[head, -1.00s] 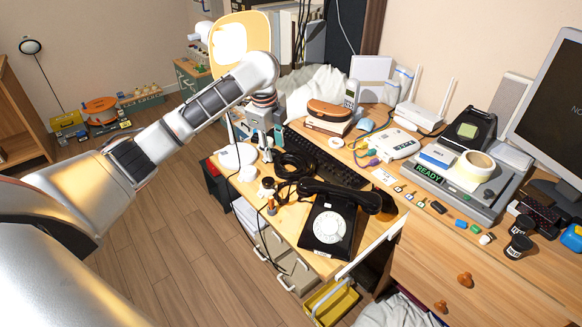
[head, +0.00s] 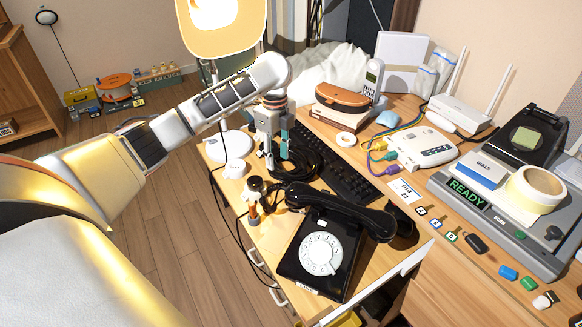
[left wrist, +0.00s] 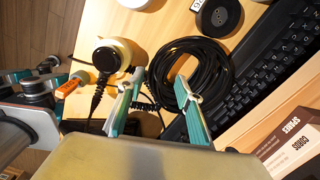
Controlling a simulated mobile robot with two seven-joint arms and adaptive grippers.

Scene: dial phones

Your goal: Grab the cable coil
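The cable coil is a black ring of looped cable lying on the desk between the keyboard and a small amber-and-black object, in the head view (head: 310,167) and the left wrist view (left wrist: 157,62). My left gripper (head: 276,160) points down over the coil's left side, fingers apart, with nothing seen between them. In the left wrist view its teal fingers (left wrist: 158,84) are spread; the right finger overlaps the coil's near part, the left one is beside the amber object. Contact cannot be told. Teal and dark parts, seemingly my right gripper (left wrist: 35,88), show at that view's left edge.
A black dial phone (head: 322,252) stands right of and nearer than the coil. The keyboard (head: 345,172) runs along the coil's right side. The amber-and-black object (head: 254,186) and a white lamp base (head: 230,146) are on the left. A brown case (head: 343,97) lies behind.

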